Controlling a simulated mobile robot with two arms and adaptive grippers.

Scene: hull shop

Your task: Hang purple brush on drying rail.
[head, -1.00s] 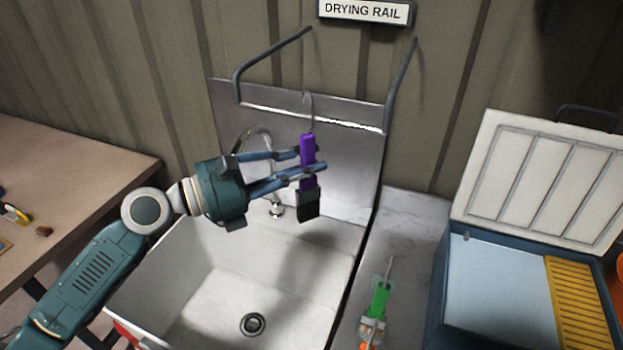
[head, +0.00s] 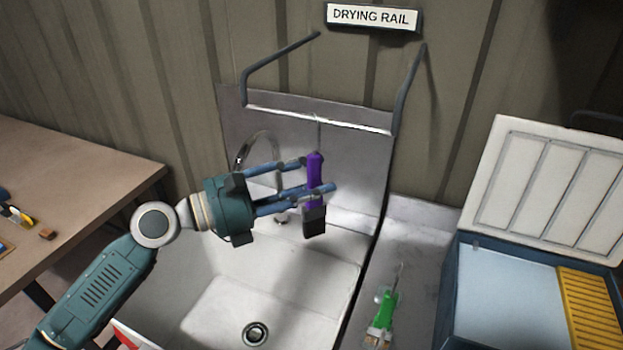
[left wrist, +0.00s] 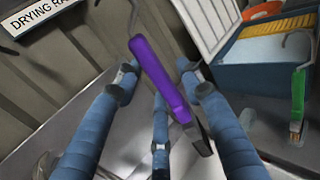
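The purple brush (head: 315,168) is upright, bristles down, over the back of the sink. Its thin metal hook reaches up to the bar of the drying rail (head: 268,112) and looks to be on it, though the contact is too small to be sure. My left gripper (head: 318,175) is around the brush handle with its fingers spread, one crossing in front and one ending beside it. In the left wrist view the purple handle (left wrist: 157,75) slants between the parted fingers. My right gripper is not in view.
Below is a sink (head: 215,300) with a tap. A green-handled brush (head: 384,308) lies on the counter at the right, beside a blue box (head: 450,290) with a raised white lid (head: 545,190). A wooden table (head: 90,190) is at the left. A "DRYING RAIL" sign (head: 372,17) is above.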

